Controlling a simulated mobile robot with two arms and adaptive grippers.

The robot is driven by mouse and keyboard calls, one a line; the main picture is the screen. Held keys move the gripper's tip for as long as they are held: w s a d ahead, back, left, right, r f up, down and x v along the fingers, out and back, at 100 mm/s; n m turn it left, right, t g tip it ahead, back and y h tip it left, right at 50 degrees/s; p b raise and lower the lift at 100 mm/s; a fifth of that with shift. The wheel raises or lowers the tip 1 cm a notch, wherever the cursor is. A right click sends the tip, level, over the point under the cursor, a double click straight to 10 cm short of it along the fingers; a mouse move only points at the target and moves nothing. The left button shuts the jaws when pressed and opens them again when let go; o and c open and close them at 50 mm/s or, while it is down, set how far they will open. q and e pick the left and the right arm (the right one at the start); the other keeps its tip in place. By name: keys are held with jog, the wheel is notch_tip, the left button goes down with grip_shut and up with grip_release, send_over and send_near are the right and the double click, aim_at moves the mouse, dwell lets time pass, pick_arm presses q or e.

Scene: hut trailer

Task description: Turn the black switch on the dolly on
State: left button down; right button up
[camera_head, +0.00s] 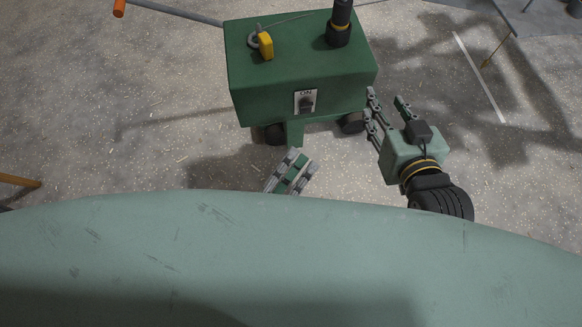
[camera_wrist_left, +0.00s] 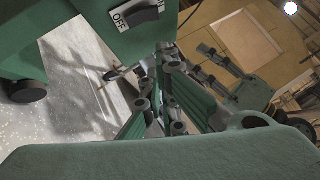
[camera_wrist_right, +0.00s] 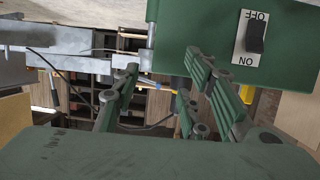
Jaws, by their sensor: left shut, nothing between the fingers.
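The black switch (camera_head: 306,103) sits on a white plate on the front face of the green dolly (camera_head: 260,93), with "ON" at the top. It also shows in the left wrist view (camera_wrist_left: 146,15) and the right wrist view (camera_wrist_right: 256,38), with "ON" and "OFF" at opposite ends. I cannot tell which way it is set. My left gripper (camera_head: 295,160) is shut and empty, below and in front of the switch, apart from it. My right gripper (camera_head: 386,103) is open and empty, just right of the dolly's front corner.
A yellow part (camera_head: 265,45) and a black post (camera_head: 339,25) stand on the dolly's top. An orange-tipped handle (camera_head: 119,7) sticks out at the back left. Dark wheels (camera_head: 351,123) are under the dolly. Speckled floor is open on both sides.

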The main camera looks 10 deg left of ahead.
aim_at(306, 108)
pick_arm(q)
jog(key=w+d+r, duration=0.1)
jog(key=w+r, duration=0.2)
jog(key=w, duration=0.4)
jog(key=shift+w+d+b, duration=0.25)
jog(key=shift+w+b, duration=0.1)
jog(key=shift+b, duration=0.1)
pick_arm(e)
jog(key=shift+w+a+r+t+y, duration=0.15)
jog(key=shift+w+a+r+t, duration=0.1)
jog(key=shift+r+t, duration=0.4)
jog(key=shift+w+a+r+t+y, duration=0.1)
jog(key=shift+w+r+t, duration=0.2)
jog(key=shift+r, duration=0.65)
jog(key=shift+w+a+r+t+y, duration=0.2)
jog(key=shift+r+t, duration=0.35)
jog(key=shift+r, duration=0.25)
